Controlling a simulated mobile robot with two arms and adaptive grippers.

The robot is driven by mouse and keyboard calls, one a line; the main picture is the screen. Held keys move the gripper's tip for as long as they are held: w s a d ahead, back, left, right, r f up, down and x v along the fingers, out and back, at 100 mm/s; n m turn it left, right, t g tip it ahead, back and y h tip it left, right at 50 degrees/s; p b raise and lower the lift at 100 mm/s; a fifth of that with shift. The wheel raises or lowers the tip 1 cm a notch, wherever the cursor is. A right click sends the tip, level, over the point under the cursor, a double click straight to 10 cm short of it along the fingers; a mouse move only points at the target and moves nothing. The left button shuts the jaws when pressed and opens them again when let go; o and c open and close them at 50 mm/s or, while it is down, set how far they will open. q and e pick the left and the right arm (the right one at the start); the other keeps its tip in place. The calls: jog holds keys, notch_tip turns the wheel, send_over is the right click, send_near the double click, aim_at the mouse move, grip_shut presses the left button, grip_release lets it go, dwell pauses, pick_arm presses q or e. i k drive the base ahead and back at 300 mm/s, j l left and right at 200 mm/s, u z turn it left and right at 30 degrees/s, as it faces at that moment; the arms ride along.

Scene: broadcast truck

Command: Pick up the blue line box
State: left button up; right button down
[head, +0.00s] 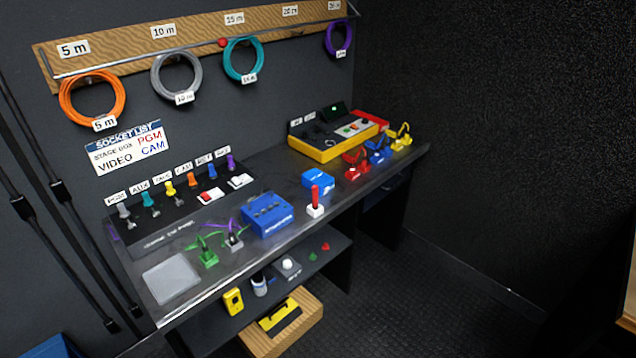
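Two blue boxes stand on the dark bench. The larger blue box (267,216) has several dark knobs or sockets on its top and small white lettering on its front, too small to read. A smaller blue box (317,180) with white marks sits behind it to the right, near the middle of the bench. I cannot tell from the lettering which one is the line box. Neither of my grippers shows in the head view.
A white block with a red handle (315,200) stands beside the boxes. Green plug (208,257) and grey plug lie left of them. A yellow-sided console (335,140) and red, blue and yellow plugs fill the far end. The floor (420,290) ahead is clear.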

aim_at(313, 176)
jog(key=u, duration=0.4)
jog(key=i+l+u, duration=0.2)
jog(key=u, duration=0.2)
jog(key=i+l+u, duration=0.15)
jog(key=l+u, duration=0.2)
jog(key=i+l+u, duration=0.1)
jog(key=l+u, duration=0.55)
jog(key=u, duration=0.15)
jog(key=i+l, duration=0.05)
